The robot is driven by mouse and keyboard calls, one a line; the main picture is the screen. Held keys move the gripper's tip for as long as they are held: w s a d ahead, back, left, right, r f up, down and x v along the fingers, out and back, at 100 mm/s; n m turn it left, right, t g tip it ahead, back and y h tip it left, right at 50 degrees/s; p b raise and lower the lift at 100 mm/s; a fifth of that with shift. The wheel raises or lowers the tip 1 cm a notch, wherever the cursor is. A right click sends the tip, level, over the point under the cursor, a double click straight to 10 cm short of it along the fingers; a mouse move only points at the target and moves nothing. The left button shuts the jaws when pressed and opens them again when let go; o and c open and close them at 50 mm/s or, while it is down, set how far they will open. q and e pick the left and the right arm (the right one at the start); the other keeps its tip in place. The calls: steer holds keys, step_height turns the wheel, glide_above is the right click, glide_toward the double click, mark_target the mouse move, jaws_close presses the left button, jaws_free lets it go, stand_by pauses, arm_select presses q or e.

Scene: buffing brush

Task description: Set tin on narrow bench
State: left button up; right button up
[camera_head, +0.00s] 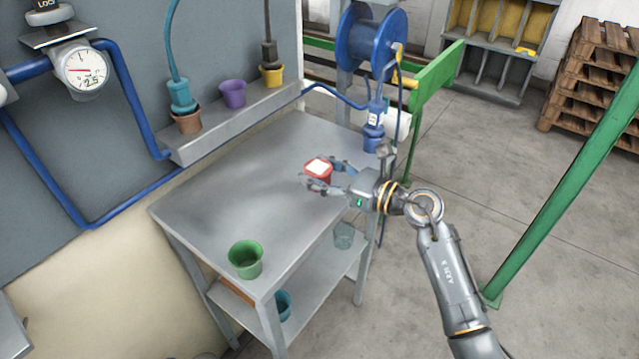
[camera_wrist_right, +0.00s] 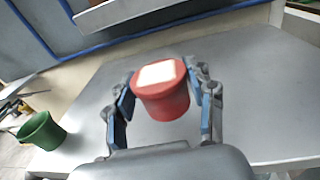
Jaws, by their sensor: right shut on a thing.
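A red tin (camera_head: 318,170) with a white label on its lid is in my right gripper (camera_head: 326,175), over the back right part of the narrow grey bench (camera_head: 215,195). In the right wrist view the red tin (camera_wrist_right: 164,98) sits upright between both fingers of my right gripper (camera_wrist_right: 165,95), which are shut on its sides. The bench top (camera_wrist_right: 260,85) shows below and around it. I cannot tell whether the tin's base touches the bench top. My left gripper is in neither view.
A green pot (camera_head: 245,259) stands at the bench's front corner. A wall shelf (camera_head: 240,120) behind holds a purple pot (camera_head: 233,94) and other pots. A blue hose reel (camera_head: 372,40) and green post (camera_head: 575,190) stand to the right. The bench's middle is clear.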

step_height(320, 180, down, 3)
steer(key=shift+w+f, duration=0.1)
steer(key=shift+f, duration=0.15)
steer(key=o, duration=1.2)
